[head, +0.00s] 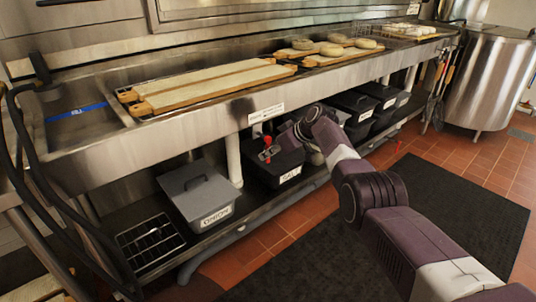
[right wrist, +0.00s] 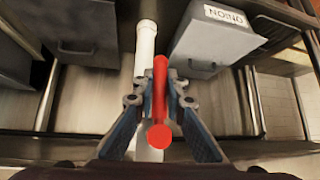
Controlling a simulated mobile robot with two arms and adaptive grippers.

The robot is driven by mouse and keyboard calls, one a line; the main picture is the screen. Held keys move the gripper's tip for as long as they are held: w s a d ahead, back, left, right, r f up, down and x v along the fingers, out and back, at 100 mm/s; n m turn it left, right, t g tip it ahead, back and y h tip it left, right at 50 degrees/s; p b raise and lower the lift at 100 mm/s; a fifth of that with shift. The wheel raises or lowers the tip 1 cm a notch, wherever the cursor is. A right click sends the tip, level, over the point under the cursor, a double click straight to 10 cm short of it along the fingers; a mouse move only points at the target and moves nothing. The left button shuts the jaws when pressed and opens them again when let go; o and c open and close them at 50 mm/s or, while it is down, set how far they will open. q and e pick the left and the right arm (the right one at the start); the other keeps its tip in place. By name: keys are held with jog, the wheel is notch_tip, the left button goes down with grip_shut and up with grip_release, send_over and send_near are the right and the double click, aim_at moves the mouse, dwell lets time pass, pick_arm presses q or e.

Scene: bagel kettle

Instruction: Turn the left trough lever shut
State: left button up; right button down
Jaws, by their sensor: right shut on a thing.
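The red trough lever (head: 268,140) sits below the front edge of the steel trough (head: 110,155), under a small white label. My right gripper (head: 270,153) is at the lever. In the right wrist view, the red lever (right wrist: 160,88) lies between the two fingers of my right gripper (right wrist: 161,100), which is shut on it. Its round red end (right wrist: 159,136) points toward the camera. The valve behind the lever is mostly hidden. My left gripper is not in view.
A white pipe (head: 233,160) stands left of the lever. A grey onion bin (head: 198,192) and dark lidded bins (head: 352,102) fill the lower shelf. Boards with bagels (head: 331,50) lie over the trough. A dark mat (head: 400,225) covers the clear floor in front.

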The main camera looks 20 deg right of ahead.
jog(key=c, duration=2)
grip_release()
jog(key=shift+o, duration=0.2)
jog(key=shift+d+r, duration=0.1)
jog(key=shift+s+d+r, duration=0.2)
jog(key=shift+s+r, duration=0.1)
jog(key=v, duration=1)
jog(key=shift+s+r, duration=0.25)
jog(key=shift+s, duration=0.1)
